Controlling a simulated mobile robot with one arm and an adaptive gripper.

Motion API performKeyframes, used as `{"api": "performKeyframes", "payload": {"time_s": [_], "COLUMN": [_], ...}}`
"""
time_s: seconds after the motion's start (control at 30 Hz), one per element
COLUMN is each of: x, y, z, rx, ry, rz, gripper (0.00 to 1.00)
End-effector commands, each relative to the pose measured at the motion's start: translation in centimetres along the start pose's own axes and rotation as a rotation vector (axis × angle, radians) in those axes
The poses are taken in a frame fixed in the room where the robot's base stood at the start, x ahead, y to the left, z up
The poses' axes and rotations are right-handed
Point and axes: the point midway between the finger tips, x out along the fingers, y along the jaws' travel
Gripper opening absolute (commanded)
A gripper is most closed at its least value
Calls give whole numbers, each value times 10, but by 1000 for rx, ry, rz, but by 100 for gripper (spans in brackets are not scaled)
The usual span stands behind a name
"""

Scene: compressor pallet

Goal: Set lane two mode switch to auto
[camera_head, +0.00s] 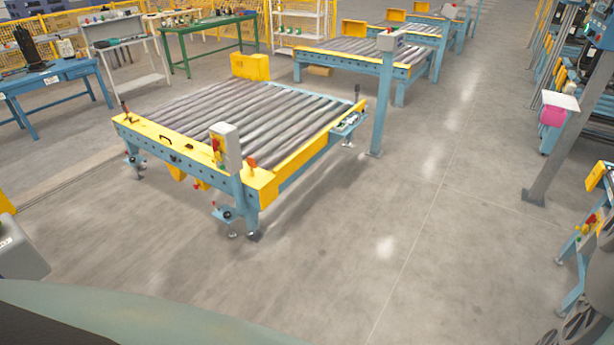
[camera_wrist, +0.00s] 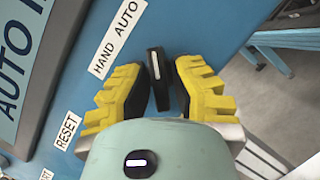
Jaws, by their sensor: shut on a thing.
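In the wrist view a black switch knob (camera_wrist: 157,66) with a white pointer line stands on a blue panel (camera_wrist: 215,25). A white label reading HAND AUTO (camera_wrist: 117,38) lies beside it, with AUTO at the upper right end. The pointer line runs nearly upright in the picture, its top end leaning slightly left. My gripper (camera_wrist: 158,88) has its yellow-backed, black-padded fingers on either side of the knob and is shut on it. In the head view neither my gripper nor this knob can be made out.
A RESET label (camera_wrist: 67,131) and a larger AUTO sign (camera_wrist: 18,62) lie left in the wrist view. In the head view a roller conveyor (camera_head: 258,110) with a grey control box (camera_head: 226,147) stands ahead. Grey floor (camera_head: 420,230) is clear to its right.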

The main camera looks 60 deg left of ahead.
Motion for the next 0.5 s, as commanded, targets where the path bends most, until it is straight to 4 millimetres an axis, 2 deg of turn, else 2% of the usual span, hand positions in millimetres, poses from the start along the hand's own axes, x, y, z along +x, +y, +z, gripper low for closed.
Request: {"api": "performKeyframes", "payload": {"time_s": [0.2,0.23,0.37,0.5], "x": [2,2,1,1], "y": [-1,-1,-1,-1], "z": [2,2,2,1], "rx": [-1,-1,-1,-1], "ry": [-8,-8,-7,-5], "rz": [-4,-4,-3,-2], "gripper": [0,27,41,42]}}
